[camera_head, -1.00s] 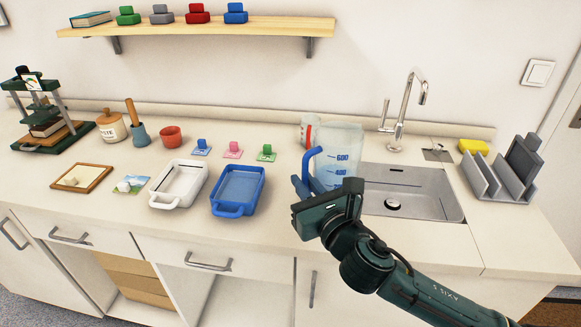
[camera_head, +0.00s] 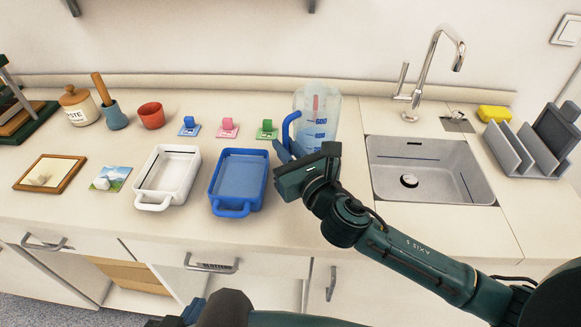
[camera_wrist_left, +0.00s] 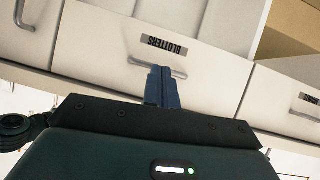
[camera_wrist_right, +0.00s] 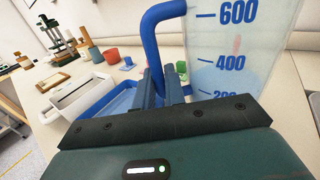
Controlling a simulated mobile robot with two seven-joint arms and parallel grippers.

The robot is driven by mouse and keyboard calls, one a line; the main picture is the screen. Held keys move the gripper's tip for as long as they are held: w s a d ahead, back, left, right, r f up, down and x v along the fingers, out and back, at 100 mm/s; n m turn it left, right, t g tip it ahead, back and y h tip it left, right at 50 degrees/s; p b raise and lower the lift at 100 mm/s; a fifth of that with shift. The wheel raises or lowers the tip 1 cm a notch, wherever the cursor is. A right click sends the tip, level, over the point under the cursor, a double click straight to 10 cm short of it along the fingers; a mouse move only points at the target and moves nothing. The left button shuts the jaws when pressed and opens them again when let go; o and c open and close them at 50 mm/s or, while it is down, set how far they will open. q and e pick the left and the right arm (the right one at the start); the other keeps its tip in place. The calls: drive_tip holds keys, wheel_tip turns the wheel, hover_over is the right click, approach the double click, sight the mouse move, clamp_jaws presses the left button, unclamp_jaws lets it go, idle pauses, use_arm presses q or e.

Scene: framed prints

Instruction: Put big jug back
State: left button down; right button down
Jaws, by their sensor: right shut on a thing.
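The big jug (camera_head: 325,128) is clear with blue volume marks and a blue handle (camera_head: 287,129). It is upright over the counter, left of the sink; whether its base touches the counter I cannot tell. A red mark shows through it, from a smaller vessel behind. My right gripper (camera_head: 284,152) is shut on the handle. In the right wrist view, the fingers (camera_wrist_right: 160,88) meet at the handle's lower part and the jug wall (camera_wrist_right: 235,50) fills the right. My left gripper (camera_head: 193,310) is low before the cabinets, its fingers (camera_wrist_left: 162,88) together and empty.
A blue tray (camera_head: 240,180) and a white tray (camera_head: 166,178) lie left of the jug. Small blue, pink and green clips (camera_head: 266,130) stand behind them. The sink (camera_head: 430,170) and tap (camera_head: 425,70) are right.

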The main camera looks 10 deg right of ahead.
drive_tip(key=shift+f+b, duration=0.85)
drive_tip(key=shift+f, duration=1.6)
drive_tip(key=shift+f, duration=0.2)
drive_tip(key=c, duration=1.5)
unclamp_jaws()
drive_tip(key=shift+r, duration=0.2)
drive_tip(key=v, duration=0.5)
drive_tip(key=b+v, duration=0.1)
drive_tip(key=v, duration=0.4)
drive_tip(key=shift+s+d+f, duration=0.1)
drive_tip(key=shift+s+f, duration=0.1)
drive_tip(key=shift+s+d+r, duration=0.15)
drive_tip(key=shift+s+d, duration=0.05)
drive_tip(key=shift+s, duration=0.5)
